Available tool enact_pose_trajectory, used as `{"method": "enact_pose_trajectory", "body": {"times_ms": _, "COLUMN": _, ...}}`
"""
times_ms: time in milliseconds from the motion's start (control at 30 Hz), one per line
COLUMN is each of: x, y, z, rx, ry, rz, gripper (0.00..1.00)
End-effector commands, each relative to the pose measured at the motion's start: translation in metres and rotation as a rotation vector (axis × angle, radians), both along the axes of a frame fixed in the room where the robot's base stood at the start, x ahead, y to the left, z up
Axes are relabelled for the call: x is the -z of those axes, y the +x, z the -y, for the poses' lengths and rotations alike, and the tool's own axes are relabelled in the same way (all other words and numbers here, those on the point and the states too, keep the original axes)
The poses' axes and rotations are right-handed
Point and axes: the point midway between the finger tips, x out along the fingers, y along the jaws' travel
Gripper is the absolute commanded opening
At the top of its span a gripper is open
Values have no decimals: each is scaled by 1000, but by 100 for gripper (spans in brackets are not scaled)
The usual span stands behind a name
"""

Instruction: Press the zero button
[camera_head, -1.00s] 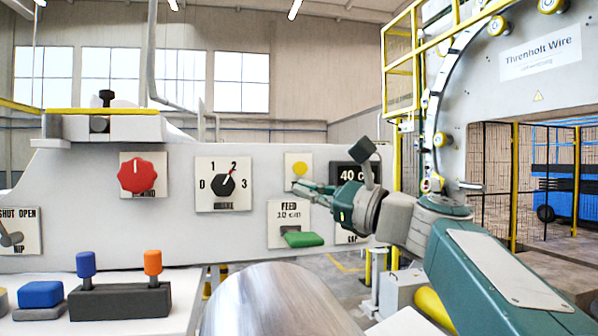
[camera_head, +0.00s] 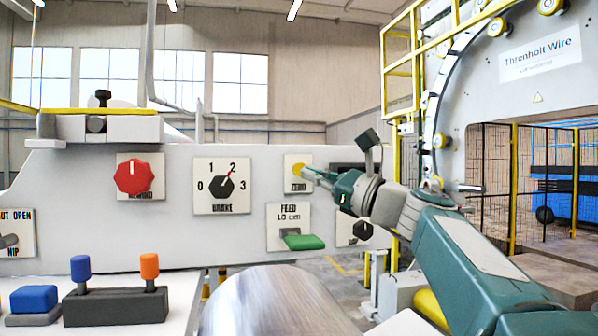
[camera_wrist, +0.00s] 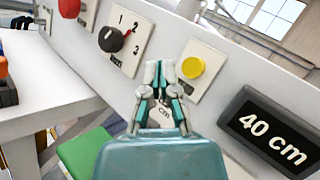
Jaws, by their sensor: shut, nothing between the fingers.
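The yellow round zero button (camera_head: 299,169) sits on a pale plate marked ZERO on the grey panel. In the wrist view, the button (camera_wrist: 192,67) shows whole, just right of the fingertips. My gripper (camera_head: 309,171) is shut and empty. In the head view its tips overlap the button's right edge. In the wrist view, my gripper (camera_wrist: 159,68) points toward the panel, with its tips left of the button. I cannot tell whether the tips touch anything.
A display reading 40 cm (camera_wrist: 268,131) lies right of the button. The FEED plate with a green lever (camera_head: 304,242) is below. The brake dial (camera_head: 222,188) and a red knob (camera_head: 133,176) are to the left. A metal cylinder (camera_head: 275,305) stands in front.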

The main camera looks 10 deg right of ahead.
Motion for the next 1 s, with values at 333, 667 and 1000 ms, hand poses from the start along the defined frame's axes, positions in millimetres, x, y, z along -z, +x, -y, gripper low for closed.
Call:
{"method": "enact_pose_trajectory", "body": {"times_ms": 333, "x": 0, "y": 39, "z": 0, "rx": -1, "ry": 0, "rz": -2, "gripper": 0}}
{"method": "enact_pose_trajectory", "body": {"times_ms": 667, "x": 0, "y": 44, "z": 0, "rx": -1, "ry": -1, "rz": 0, "gripper": 0}}
{"method": "enact_pose_trajectory", "body": {"times_ms": 1000, "x": 0, "y": 44, "z": 0, "rx": -1, "ry": -1, "rz": 0, "gripper": 0}}
